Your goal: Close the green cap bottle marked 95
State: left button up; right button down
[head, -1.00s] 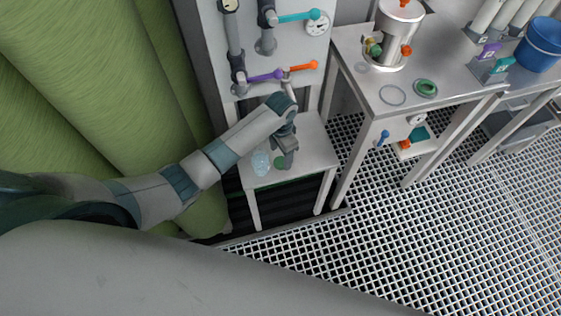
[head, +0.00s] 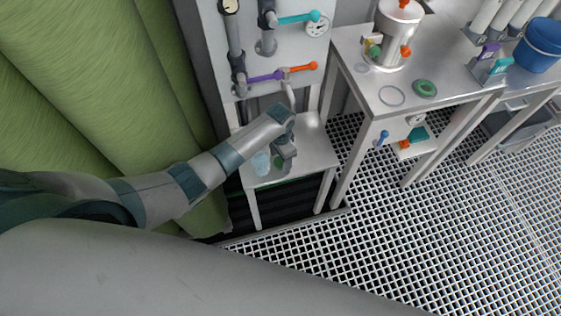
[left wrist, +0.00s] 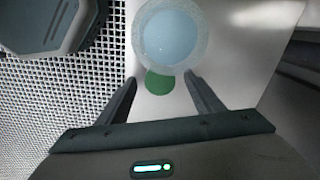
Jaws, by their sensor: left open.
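A pale translucent blue bottle (head: 261,163) stands on the small metal table. In the left wrist view the bottle (left wrist: 170,36) is seen from above with a round, uncapped top. A flat green cap (left wrist: 158,82) lies on the table beside it; in the head view the cap (head: 279,162) shows partly behind my gripper. My left gripper (left wrist: 160,79) is open, its two fingers on either side of the cap in that view, with nothing held. In the head view the left gripper (head: 286,159) points down over the table. No number is legible on the bottle. My right gripper is not seen.
The small table (head: 318,155) has free room to the right. Behind it a panel carries pipes with a purple handle (head: 264,77) and an orange handle (head: 300,68). A taller bench (head: 440,60) with a steel vessel (head: 396,38) stands to the right.

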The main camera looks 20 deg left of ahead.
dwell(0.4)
pick_arm(q)
jog(key=c, duration=1.1)
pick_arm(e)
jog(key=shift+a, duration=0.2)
pick_arm(q)
jog(key=shift+r, duration=0.15)
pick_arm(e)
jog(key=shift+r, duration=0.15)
